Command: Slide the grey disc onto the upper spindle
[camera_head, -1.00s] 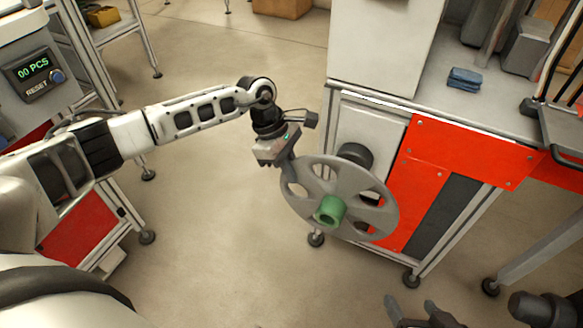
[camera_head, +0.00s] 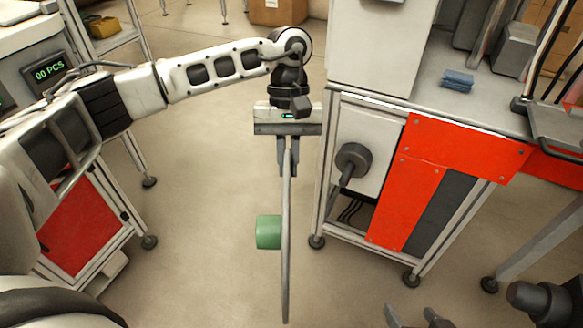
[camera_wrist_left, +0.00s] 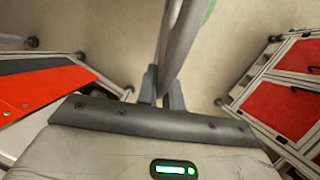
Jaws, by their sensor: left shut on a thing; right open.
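The grey disc (camera_head: 286,240) hangs edge-on to the head camera, with its green hub (camera_head: 268,232) sticking out to the left. My left gripper (camera_head: 287,168) is shut on the disc's upper rim. In the left wrist view the disc (camera_wrist_left: 186,35) runs up from between the fingers. A dark spindle (camera_head: 352,160) with a round flange sits on the white panel of the machine, right of the disc and apart from it. No second spindle shows clearly. My right gripper (camera_head: 420,316) is open and empty at the bottom edge, partly cut off.
The machine's frame (camera_head: 322,190) and red panel (camera_head: 402,185) stand right of the disc. A blue cloth (camera_head: 457,80) lies on the worktop. A cart with a red panel (camera_head: 82,226) stands at the left. The floor (camera_head: 210,200) around the disc is clear.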

